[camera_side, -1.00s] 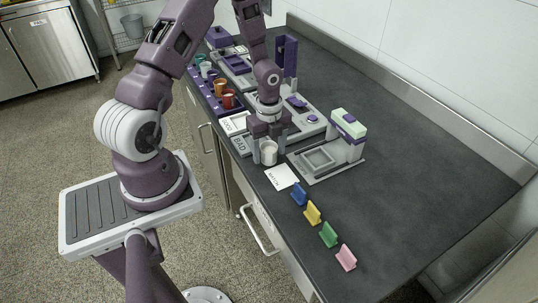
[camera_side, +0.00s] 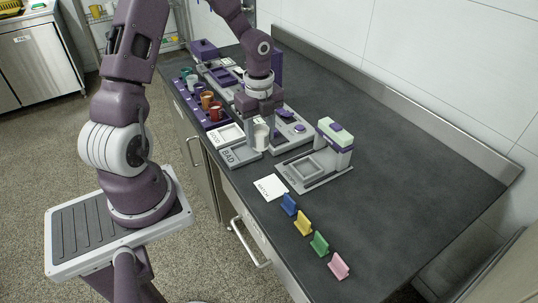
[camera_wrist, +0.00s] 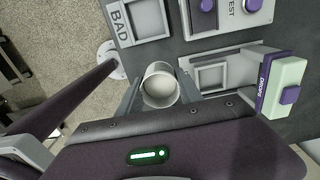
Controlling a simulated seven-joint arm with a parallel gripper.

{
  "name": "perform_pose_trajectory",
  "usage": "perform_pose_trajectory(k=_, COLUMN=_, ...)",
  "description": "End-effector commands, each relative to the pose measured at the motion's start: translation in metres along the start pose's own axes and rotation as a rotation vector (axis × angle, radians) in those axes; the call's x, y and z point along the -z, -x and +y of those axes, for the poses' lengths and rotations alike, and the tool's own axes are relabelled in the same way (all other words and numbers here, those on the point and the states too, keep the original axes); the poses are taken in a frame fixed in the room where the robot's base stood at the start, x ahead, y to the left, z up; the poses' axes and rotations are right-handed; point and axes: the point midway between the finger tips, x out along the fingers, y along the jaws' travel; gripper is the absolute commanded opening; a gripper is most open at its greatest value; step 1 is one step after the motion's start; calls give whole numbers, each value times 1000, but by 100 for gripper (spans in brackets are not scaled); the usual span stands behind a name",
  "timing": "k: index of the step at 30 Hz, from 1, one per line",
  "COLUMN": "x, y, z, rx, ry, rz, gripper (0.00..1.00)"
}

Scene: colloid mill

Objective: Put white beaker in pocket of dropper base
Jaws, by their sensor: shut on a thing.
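The white beaker (camera_side: 261,137) is between the fingers of my gripper (camera_side: 260,130), which is shut on it. In the side view it is upright and appears raised above the counter, by the BAD tray. In the wrist view the beaker (camera_wrist: 159,86) shows its open mouth, with a finger of my gripper (camera_wrist: 160,92) on each side. The dropper base (camera_side: 291,172) is to the right of the beaker. Its square pocket (camera_side: 307,166) looks empty. In the wrist view the pocket (camera_wrist: 211,77) is just right of the beaker, with the green-topped dropper body (camera_wrist: 285,90) beyond it.
The BAD tray (camera_side: 232,160) and GOOD tray (camera_side: 217,136) are left of the beaker. A purple rack (camera_side: 184,93) of coloured cups is farther back. A white card (camera_side: 270,188) and several coloured card stands (camera_side: 303,223) are in front. The counter at right (camera_side: 410,180) is clear.

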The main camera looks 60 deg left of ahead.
Motion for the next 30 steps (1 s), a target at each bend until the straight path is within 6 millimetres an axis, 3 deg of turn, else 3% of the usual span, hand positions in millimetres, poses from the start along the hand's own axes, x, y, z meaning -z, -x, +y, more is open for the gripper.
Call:
perform_pose_trajectory(k=6, x=33, y=7, z=-69, rx=5, ry=-8, rz=-4, gripper=2)
perform_pose_trajectory(k=11, x=63, y=10, z=-106, rx=4, ry=-3, rz=1, gripper=2)
perform_pose_trajectory(k=18, x=70, y=-38, z=-112, rx=-4, ry=1, rz=3, gripper=2)
perform_pose_trajectory(k=27, x=70, y=-84, z=-112, rx=-2, ry=0, rz=3, gripper=2)
perform_pose_trajectory(k=30, x=70, y=-90, z=-112, rx=0, ry=1, rz=2, gripper=2)
